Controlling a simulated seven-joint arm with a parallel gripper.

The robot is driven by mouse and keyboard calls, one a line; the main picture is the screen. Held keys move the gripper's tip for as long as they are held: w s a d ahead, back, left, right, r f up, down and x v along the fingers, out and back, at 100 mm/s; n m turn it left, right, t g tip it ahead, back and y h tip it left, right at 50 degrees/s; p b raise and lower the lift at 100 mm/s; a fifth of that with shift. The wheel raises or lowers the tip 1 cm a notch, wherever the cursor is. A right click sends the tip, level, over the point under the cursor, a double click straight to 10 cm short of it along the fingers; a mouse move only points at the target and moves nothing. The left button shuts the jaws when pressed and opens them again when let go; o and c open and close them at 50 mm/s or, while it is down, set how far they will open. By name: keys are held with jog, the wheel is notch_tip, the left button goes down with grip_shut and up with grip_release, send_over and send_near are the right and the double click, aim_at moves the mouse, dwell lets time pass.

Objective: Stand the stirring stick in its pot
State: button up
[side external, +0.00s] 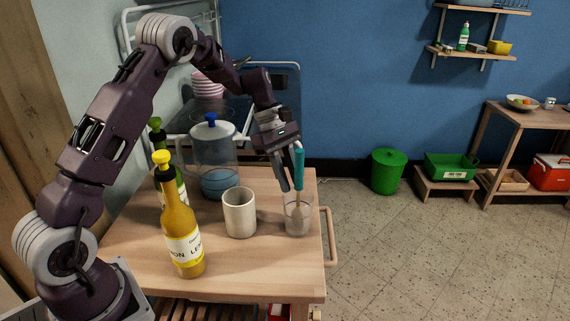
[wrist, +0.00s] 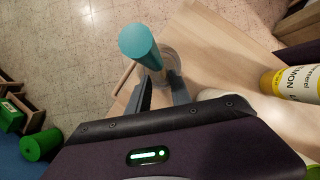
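The stirring stick (side external: 299,170) has a thick teal handle and a thinner lower part. It stands, slightly tilted, in a clear glass (side external: 298,217) near the table's right edge. In the wrist view its teal handle (wrist: 138,42) points up towards the camera, with the glass (wrist: 168,62) below. A cream pot (side external: 240,214) stands upright to the left of the glass; it looks empty. My gripper (side external: 292,186) points down above the glass, close beside the handle. In the wrist view the fingers (wrist: 161,92) are apart, with a gap between them, and the handle is just beyond them.
A yellow-capped bottle (side external: 184,235) stands at the front left; a green bottle (side external: 171,180) is behind it. A blue-lidded pitcher (side external: 213,165) stands behind the pot. The wooden table (side external: 255,270) is clear in front of the pot and glass.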

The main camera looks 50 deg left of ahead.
jog(key=v, duration=0.8)
jog(key=s+d+r+m+t+y, duration=0.2)
jog(key=s+d+r+m, duration=0.5)
jog(key=s+r, duration=0.5)
jog(key=s+d+f+m+t+y, duration=0.1)
jog(key=s+m, duration=0.4)
jog(key=s, duration=0.4)
jog(key=s+d+f+m+t+y, duration=0.2)
jog(key=s+m, duration=0.4)
jog(key=s, duration=0.4)
jog(key=shift+s+f, duration=0.25)
jog(key=shift+f, duration=0.05)
jog(key=shift+d, duration=0.1)
